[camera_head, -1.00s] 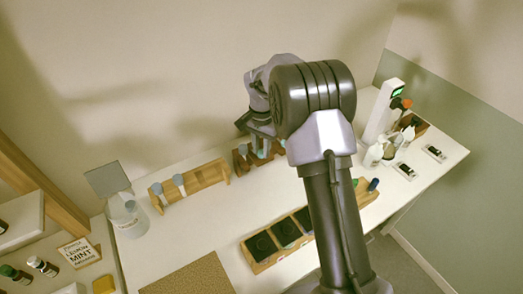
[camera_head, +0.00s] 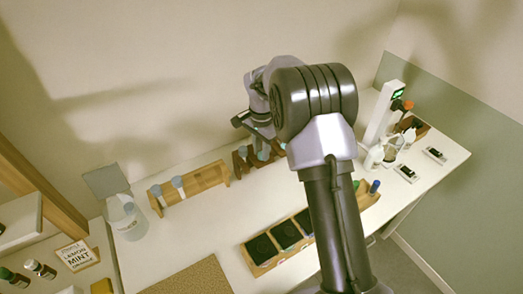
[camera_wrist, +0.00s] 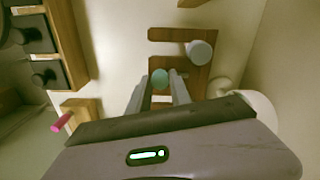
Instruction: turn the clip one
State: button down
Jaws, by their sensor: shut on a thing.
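In the wrist view, my gripper (camera_wrist: 161,92) is shut on a teal round-topped piece (camera_wrist: 160,76), which shows between the fingertips. It lies in front of a slotted wooden rack (camera_wrist: 163,35); whether it sits in a slot or is clear of the wood, I cannot tell. A pale grey-capped bottle (camera_wrist: 199,52) stands in the rack to the right of the fingers. In the head view, the rack (camera_head: 240,168) is near the wall with bluish-capped items in it. My gripper (camera_head: 260,142) is over it, partly hidden by my arm. I cannot make out which thing is the clip.
A wooden rack with two grey-blue caps (camera_head: 204,178) stands to the left. A tray with dark square wells (camera_head: 262,268) lies nearer. A clear jar (camera_head: 128,220) is at far left. A white device (camera_head: 385,112), bottles and black pieces are at right.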

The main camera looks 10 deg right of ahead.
jog(key=c, duration=1.2)
grip_release()
notch_tip(320, 180, up, 18)
jog(key=p, duration=0.4)
jog(key=shift+f, duration=0.25)
jog(key=shift+s, duration=0.1)
jog(key=s+a+r+n+t+y+b, duration=0.1)
jog(key=s+n+t+b, duration=0.1)
jog(key=s+b, duration=0.45)
jog(key=s+a+r+n+t+b, duration=0.1)
jog(key=s+n+b, duration=0.15)
jog(key=s, duration=0.75)
jog(key=s+f+n+t+b, duration=0.1)
jog(key=s+f+b, duration=0.1)
jog(key=s, duration=0.3)
jog(key=s+a+f+t+b, duration=0.1)
jog(key=s+f+b, duration=0.2)
jog(key=s+f, duration=0.2)
jog(key=s+f+n+y+b, duration=0.1)
jog(key=s+f+b, duration=0.1)
jog(key=s+f, duration=0.2)
jog(key=shift+s+a+n+t, duration=0.2)
jog(key=shift+s, duration=0.45)
jog(key=shift+s+a+n+t, duration=0.15)
jog(key=shift+s+t, duration=0.05)
jog(key=shift+s, duration=0.45)
